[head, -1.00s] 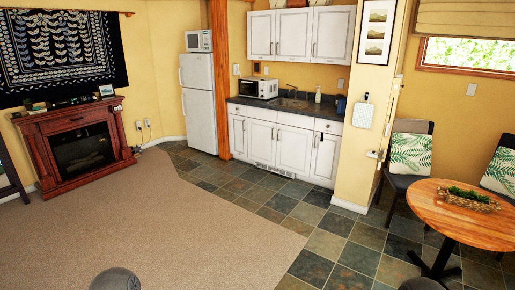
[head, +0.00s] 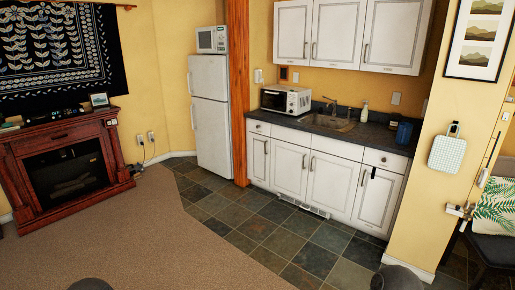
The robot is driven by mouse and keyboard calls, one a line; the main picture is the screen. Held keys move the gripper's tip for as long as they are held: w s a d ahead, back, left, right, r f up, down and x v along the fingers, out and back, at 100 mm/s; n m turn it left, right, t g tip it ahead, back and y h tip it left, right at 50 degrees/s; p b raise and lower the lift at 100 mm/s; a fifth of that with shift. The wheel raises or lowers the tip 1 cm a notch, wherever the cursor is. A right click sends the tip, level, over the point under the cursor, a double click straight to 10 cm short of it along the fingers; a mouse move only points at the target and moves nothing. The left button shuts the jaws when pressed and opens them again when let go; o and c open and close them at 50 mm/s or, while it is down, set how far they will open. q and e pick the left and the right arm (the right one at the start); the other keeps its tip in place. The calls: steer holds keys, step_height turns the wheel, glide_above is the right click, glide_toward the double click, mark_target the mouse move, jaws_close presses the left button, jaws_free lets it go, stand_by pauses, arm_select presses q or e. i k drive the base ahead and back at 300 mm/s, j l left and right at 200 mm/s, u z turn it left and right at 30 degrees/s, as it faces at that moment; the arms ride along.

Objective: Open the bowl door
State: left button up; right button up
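The white kitchen cabinets stand ahead of me, with all doors shut. Three upper doors hang on the wall: left (head: 292,30), middle (head: 337,32) and right (head: 392,37). Small labels seem to sit along their lower edges, too small to read. Below the counter are several lower doors, among them the far left one (head: 258,158) and the far right one (head: 377,203), which has a small dark item at its handle. I cannot tell which is the bowl door. Neither gripper is in view; only rounded grey parts, probably of my arms, show at the bottom edge.
A white fridge (head: 210,115) stands left of a wooden post (head: 238,90). A microwave (head: 286,99) and sink (head: 330,122) are on the dark counter. A yellow wall end (head: 445,190) juts out at right, with a chair (head: 492,235) beyond. The carpet and tiled floor ahead are clear.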

mark_target(338, 30)
steer(key=i, duration=2.75)
steer(key=i+z, duration=0.1)
steer(key=i, duration=0.55)
steer(key=i+j, duration=0.1)
steer(key=i, duration=0.55)
steer(key=i+j+z, duration=0.15)
steer(key=i, duration=0.5)
steer(key=i+j, duration=0.1)
steer(key=i, duration=0.5)
steer(key=z, duration=0.05)
